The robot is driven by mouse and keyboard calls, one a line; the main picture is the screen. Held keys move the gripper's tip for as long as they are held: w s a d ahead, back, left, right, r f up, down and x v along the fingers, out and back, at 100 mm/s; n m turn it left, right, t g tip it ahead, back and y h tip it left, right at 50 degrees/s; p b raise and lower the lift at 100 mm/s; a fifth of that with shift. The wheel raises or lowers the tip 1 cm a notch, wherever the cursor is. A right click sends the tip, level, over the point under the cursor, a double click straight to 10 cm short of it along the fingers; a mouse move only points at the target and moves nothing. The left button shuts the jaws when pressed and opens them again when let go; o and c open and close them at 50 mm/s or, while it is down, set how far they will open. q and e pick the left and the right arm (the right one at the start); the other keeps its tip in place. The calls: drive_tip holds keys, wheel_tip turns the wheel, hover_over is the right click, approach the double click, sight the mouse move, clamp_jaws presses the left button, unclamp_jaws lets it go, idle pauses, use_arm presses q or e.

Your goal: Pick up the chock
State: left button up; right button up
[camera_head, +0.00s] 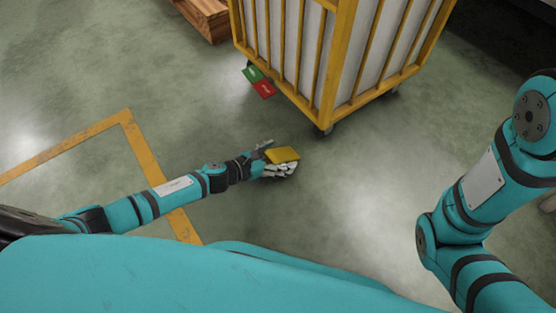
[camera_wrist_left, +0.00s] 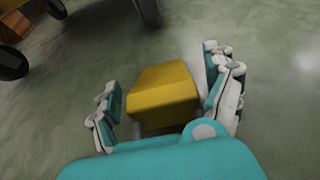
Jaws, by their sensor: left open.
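The chock (camera_head: 283,155) is a yellow block on the floor, in front of the near corner of the yellow cart. My left gripper (camera_head: 281,160) is low over the floor with its fingers on either side of the chock.
The yellow-framed cart (camera_head: 328,95) with pale panels stands on wheels (camera_head: 325,130) just beyond the chock. A wooden pallet (camera_head: 205,18) is behind. A yellow floor line (camera_head: 145,155) runs at left. The floor right of the chock is clear.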

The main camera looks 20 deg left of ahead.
use_arm(q)
drive_tip(key=c, duration=1.3)
drive_tip(key=shift+c, duration=0.7)
drive_tip(key=shift+r, duration=0.1)
